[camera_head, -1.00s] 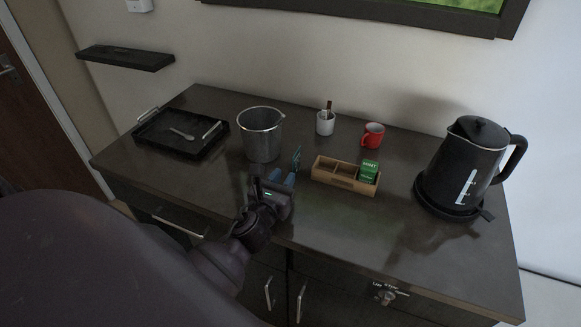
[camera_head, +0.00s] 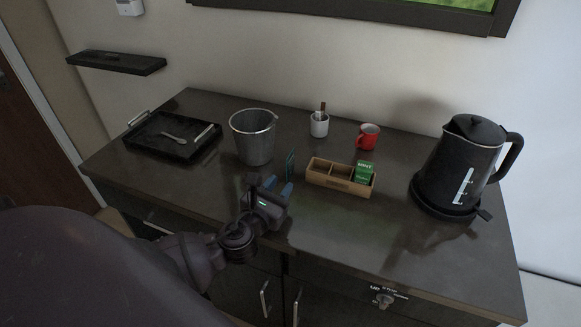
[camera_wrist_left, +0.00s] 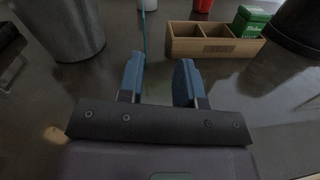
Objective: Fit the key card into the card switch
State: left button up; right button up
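The key card looks to be the thin teal card (camera_head: 290,165) standing nearly upright, left of the wooden tea box. In the left wrist view the card (camera_wrist_left: 145,33) shows almost edge-on, beyond the fingers and nearer the left one. My left gripper (camera_head: 279,188) is over the front part of the counter, its blue fingers apart. The wrist view shows an empty gap between the fingertips (camera_wrist_left: 159,76). The card's lower end is hard to make out. The white box (camera_head: 129,7) on the wall at top left may be the card switch; its slot cannot be made out. My right gripper is out of view.
A metal bucket (camera_head: 253,138) stands left of the card, a wooden tea box (camera_head: 338,186) right of it. A black tray (camera_head: 150,147), white cup (camera_head: 319,126), red mug (camera_head: 367,137) and black kettle (camera_head: 462,165) stand around. A dark shelf (camera_head: 117,64) is below the wall box.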

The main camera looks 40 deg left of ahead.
pick_arm(q)
jog(key=n+y, duration=0.1)
jog(key=a+n, duration=0.1)
jog(key=shift+s+a+n+y, duration=0.1)
jog(key=shift+s+n+y, duration=0.1)
jog(key=shift+n+y, duration=0.15)
send_over(291, 177)
jog(key=shift+r, duration=0.1)
